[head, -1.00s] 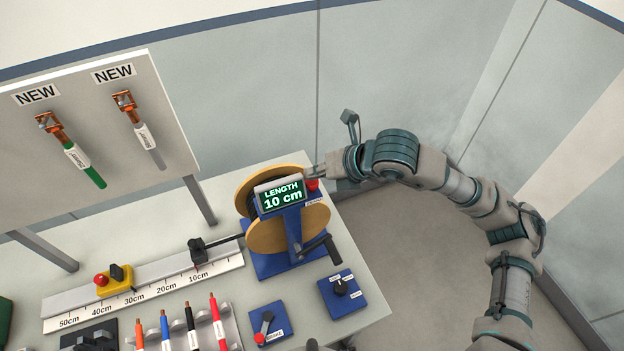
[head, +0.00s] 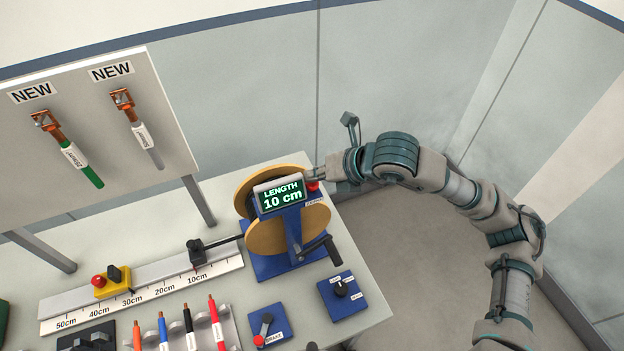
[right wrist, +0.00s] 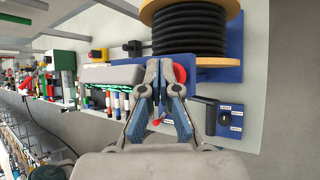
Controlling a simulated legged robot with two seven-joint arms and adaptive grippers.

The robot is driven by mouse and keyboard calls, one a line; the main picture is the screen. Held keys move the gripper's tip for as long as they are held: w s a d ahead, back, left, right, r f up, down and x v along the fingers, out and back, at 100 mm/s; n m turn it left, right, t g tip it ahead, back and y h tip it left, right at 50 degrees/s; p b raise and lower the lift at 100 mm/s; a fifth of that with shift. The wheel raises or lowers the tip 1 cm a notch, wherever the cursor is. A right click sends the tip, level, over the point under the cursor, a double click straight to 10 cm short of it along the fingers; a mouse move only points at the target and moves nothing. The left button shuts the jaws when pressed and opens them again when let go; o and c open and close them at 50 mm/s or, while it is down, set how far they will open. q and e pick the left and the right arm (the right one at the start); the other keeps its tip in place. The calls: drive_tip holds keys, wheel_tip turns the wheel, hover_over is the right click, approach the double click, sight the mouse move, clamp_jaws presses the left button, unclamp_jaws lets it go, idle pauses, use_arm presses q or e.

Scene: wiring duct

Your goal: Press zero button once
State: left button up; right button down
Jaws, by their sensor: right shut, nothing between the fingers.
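The red zero button (head: 313,187) sits at the right side of the length display (head: 281,195), which reads 10 cm. A small label lies just below the button. My right gripper (head: 313,173) is shut and empty, with its fingertips just above the button in the head view. I cannot tell whether they touch it. In the right wrist view, the shut fingertips (right wrist: 158,66) are in front of the red button (right wrist: 180,74), which shows partly behind the right finger. The back of the display (right wrist: 112,75) is to the left. My left gripper is not in view.
The display stands before a cable reel (head: 262,236) with a crank (head: 321,248). A ruler rail (head: 140,292), blue switch boxes (head: 342,294) and several coloured tools stand on the table. A panel with two cable samples (head: 76,155) is at left. Free floor lies right of the table.

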sight(315, 183)
drive_tip(key=shift+f+b, duration=0.35)
drive_tip(key=shift+f, duration=0.05)
drive_tip(key=shift+r, duration=0.1)
idle(0.5)
drive_tip(key=shift+r+p, duration=0.6)
drive_tip(key=shift+r, duration=0.55)
drive_tip(key=shift+r, duration=0.15)
drive_tip(key=shift+r+p, duration=1.2)
drive_tip(key=shift+r, duration=1.2)
drive_tip(key=shift+a, duration=0.1)
